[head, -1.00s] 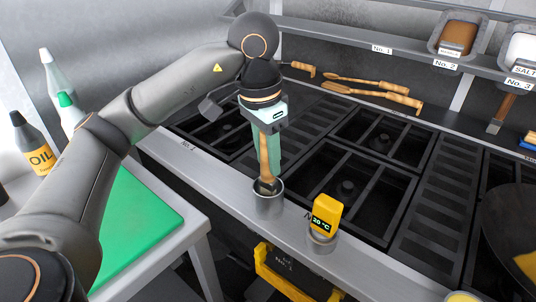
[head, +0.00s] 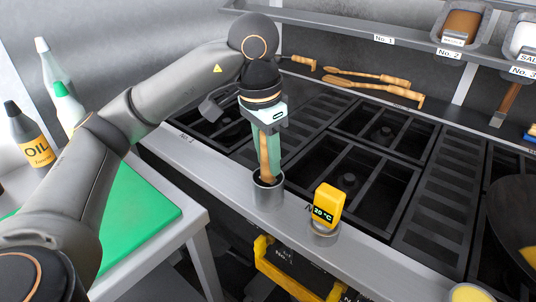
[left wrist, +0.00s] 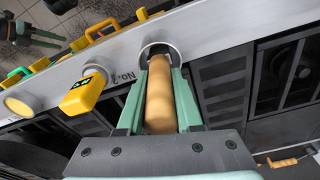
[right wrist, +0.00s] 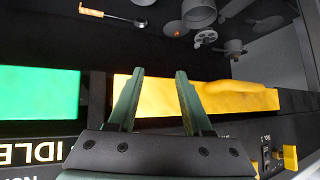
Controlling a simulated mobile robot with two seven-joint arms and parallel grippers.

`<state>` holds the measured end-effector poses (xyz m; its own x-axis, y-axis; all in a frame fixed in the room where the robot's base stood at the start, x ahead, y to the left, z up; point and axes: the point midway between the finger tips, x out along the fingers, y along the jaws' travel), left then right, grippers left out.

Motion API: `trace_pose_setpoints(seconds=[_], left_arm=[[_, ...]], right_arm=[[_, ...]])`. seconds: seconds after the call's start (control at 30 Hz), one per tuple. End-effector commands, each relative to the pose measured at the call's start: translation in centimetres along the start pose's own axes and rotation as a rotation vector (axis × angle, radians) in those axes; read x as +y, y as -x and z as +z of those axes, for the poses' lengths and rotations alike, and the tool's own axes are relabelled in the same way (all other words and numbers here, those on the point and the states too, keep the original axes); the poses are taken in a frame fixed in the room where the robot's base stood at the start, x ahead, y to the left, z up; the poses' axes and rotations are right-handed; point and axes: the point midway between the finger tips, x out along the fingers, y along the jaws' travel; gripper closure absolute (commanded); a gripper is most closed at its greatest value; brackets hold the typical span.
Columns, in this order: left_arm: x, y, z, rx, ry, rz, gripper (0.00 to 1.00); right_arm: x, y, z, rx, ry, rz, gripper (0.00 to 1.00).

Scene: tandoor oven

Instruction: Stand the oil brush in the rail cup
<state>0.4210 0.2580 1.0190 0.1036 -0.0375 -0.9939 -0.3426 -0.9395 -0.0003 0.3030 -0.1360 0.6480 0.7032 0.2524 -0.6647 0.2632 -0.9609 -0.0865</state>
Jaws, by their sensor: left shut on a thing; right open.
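The oil brush (head: 264,150) has a wooden handle and stands nearly upright, its lower end inside the rail cup (head: 268,195), a metal cup on the front rail. My left gripper (head: 267,140) is shut on the oil brush just above the cup. In the left wrist view the handle (left wrist: 159,95) runs between the green fingers into the mouth of the cup (left wrist: 160,50). The brush's lower end is hidden inside the cup. My right gripper (right wrist: 157,100) is open and empty, seen only in the right wrist view, in front of a yellow panel.
A yellow thermometer (head: 328,205) sits in a holder on the rail, right of the cup. An oil bottle (head: 30,137) and green board (head: 140,222) are at left. Wooden-handled tools (head: 370,85) lie behind the burners. A pan (head: 512,215) is at right.

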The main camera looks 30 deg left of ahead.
Motion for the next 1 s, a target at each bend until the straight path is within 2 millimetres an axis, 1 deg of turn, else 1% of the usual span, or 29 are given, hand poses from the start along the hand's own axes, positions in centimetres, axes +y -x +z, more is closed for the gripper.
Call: trace_pose_setpoints(seconds=[0.17, 0.2, 0.47, 0.5, 0.77, 0.87, 1.0], left_arm=[[0.0, -0.4, 0.1, 0.000, 0.000, 0.000, 1.00], [0.0, -0.3, 0.0, 0.001, 0.000, 0.000, 0.61], [0.0, -0.3, 0.0, 0.000, 0.000, 0.000, 0.32], [0.0, -0.3, 0.0, 0.000, 0.000, 0.000, 0.31], [0.0, -0.1, 0.0, 0.000, 0.000, 0.000, 0.31], [0.0, 0.9, 0.0, 0.002, 0.000, -0.001, 0.31], [-0.1, 3.5, -0.1, 0.005, 0.001, -0.002, 0.31]], right_arm=[[-0.1, -0.3, -0.1, 0.004, 0.003, -0.003, 0.50], [-0.1, -0.3, -0.2, 0.005, 0.003, -0.003, 0.50], [-0.1, -0.3, -0.2, 0.004, 0.004, -0.004, 0.50], [-0.1, -0.3, -0.2, 0.004, 0.004, -0.004, 0.50], [-0.1, -0.2, 0.0, -0.001, 0.003, -0.004, 0.50], [-0.2, 0.1, 0.0, -0.005, 0.002, -0.004, 0.50], [-0.1, 0.7, -0.3, -0.007, 0.001, 0.000, 0.50]])
